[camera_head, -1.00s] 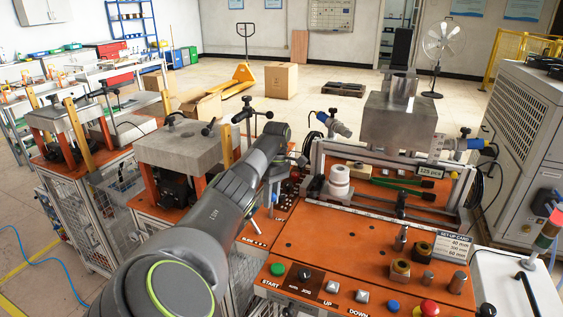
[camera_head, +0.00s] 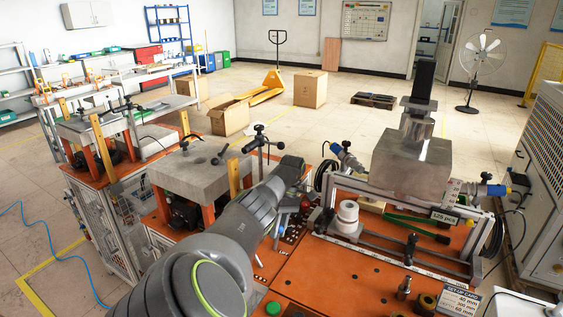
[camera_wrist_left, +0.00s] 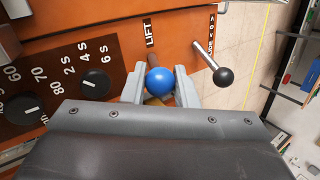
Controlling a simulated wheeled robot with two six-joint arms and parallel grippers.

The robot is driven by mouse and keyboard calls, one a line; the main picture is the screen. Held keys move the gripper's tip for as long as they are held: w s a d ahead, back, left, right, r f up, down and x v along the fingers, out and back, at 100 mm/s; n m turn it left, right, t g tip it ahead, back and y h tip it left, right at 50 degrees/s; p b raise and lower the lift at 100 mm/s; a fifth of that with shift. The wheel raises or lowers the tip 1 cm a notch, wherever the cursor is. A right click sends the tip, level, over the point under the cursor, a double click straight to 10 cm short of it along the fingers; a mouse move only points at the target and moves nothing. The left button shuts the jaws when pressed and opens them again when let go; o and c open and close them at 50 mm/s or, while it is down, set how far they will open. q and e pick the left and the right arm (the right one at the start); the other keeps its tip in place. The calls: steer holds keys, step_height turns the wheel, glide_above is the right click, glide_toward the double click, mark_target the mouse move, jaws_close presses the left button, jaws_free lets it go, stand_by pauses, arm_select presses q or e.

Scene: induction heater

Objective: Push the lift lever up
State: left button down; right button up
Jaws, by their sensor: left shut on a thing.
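The lift lever has a blue ball knob (camera_wrist_left: 160,81) on a short stem, below the "LIFT" label (camera_wrist_left: 151,36) on the orange panel in the left wrist view. My left gripper (camera_wrist_left: 160,90) has one finger on each side of the knob and is shut on it. In the head view my left arm (camera_head: 245,215) reaches to the left end of the orange machine, where its wrist largely hides the fingers and knob. My right gripper is in neither view.
A second lever with a black ball knob (camera_wrist_left: 223,76) stands just right of the lift lever. Black dials (camera_wrist_left: 96,82) sit on the panel to the left. A metal block (camera_head: 411,165) and a white spool (camera_head: 347,217) are on the orange machine.

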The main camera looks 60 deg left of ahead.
arm_select(q)
steer(key=shift+f, duration=0.1)
steer(key=c, duration=1.2)
jaws_free()
steer(key=shift+w, duration=0.1)
steer(key=shift+w+a+r, duration=0.15)
steer(key=shift+w+r, duration=0.05)
steer(key=shift+r, duration=0.3)
steer(key=b+v, duration=0.5)
steer(key=v, duration=0.1)
steer(key=shift+w+r, duration=0.1)
steer(key=shift+r, duration=0.15)
